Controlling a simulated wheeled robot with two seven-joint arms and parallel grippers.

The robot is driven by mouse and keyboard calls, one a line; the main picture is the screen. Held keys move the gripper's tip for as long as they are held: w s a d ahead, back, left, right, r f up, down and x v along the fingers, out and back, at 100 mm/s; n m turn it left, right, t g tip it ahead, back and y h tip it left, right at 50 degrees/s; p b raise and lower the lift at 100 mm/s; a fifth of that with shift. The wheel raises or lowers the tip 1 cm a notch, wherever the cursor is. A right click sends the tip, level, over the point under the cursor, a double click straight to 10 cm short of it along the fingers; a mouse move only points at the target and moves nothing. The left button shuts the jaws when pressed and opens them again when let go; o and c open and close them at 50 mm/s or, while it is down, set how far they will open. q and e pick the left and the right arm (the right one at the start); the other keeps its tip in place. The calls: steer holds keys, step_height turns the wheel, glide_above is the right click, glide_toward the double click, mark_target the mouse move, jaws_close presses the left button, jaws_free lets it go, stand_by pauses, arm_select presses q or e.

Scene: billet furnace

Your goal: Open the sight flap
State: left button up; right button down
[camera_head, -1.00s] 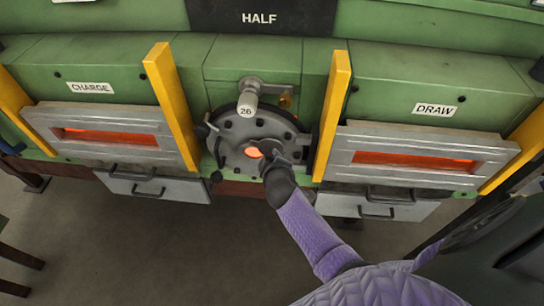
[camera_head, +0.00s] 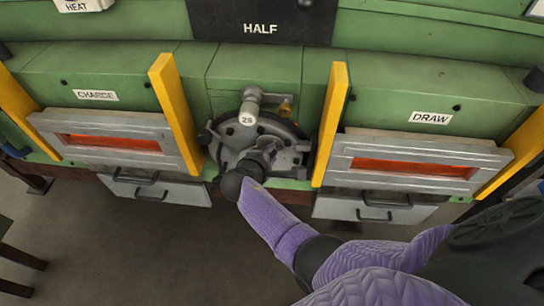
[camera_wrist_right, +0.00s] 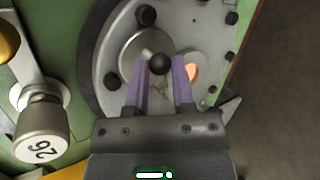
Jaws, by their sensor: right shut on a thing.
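The round sight port (camera_head: 232,140) is in the middle of the furnace front, a grey bolted ring. My right gripper (camera_head: 264,152) is in front of it and hides its centre in the head view. In the right wrist view the fingers (camera_wrist_right: 160,82) are shut around the black ball knob (camera_wrist_right: 161,64). The knob stands at the edge of a round silver flap (camera_wrist_right: 128,50). An orange glowing opening (camera_wrist_right: 193,68) shows beside the flap, partly behind a finger. My left gripper is in neither view.
Above the port is a lever with a cylinder marked 26 (camera_head: 248,112); it shows near in the wrist view (camera_wrist_right: 40,130). Yellow posts (camera_head: 175,110) (camera_head: 331,120) flank the port. The charge door (camera_head: 100,140) and draw door (camera_head: 420,165) are beyond them.

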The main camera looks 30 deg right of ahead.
steer(key=shift+w+a+r+n, duration=0.1)
steer(key=shift+a+r+n, duration=0.05)
steer(key=shift+n, duration=0.15)
stand_by(0.4)
steer(key=shift+c, duration=2.3)
jaws_free()
steer(key=shift+r, duration=0.1)
